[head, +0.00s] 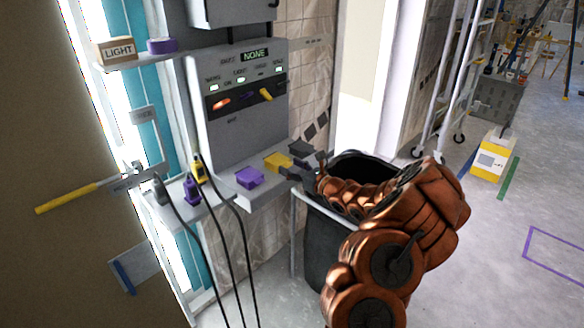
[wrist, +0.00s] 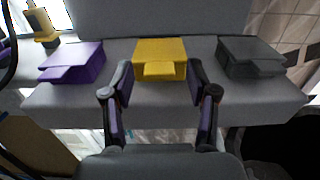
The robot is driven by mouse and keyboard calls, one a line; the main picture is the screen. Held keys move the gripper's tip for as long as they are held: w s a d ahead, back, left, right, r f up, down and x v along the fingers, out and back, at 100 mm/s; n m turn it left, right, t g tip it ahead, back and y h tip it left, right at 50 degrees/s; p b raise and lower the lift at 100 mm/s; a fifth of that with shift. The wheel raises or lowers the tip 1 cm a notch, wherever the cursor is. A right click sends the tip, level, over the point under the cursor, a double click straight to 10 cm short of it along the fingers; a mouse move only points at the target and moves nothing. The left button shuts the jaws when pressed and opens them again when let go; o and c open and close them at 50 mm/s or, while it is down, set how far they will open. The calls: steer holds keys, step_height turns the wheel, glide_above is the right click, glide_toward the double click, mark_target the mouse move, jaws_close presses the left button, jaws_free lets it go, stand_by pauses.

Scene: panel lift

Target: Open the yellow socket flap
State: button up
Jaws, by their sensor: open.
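The yellow socket flap (wrist: 160,58) sits in the middle of a grey ledge, between a purple flap (wrist: 72,62) and a dark grey flap (wrist: 250,57). It looks closed, its lip facing me. In the head view the yellow flap (head: 278,161) is partly behind my gripper (head: 296,172). My gripper (wrist: 160,92) is open and empty in the wrist view, its fingers just in front of the ledge, one to each side of the yellow lip. I cannot tell whether either finger touches the flap.
A grey panel (head: 242,100) with lit labels and levers rises behind the ledge. Plugs with black cables, one yellow (head: 198,170) and one purple (head: 191,190), stand on a shelf at left. A black bin (head: 325,240) stands below my arm.

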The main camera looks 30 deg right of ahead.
jaws_close()
stand_by(0.6)
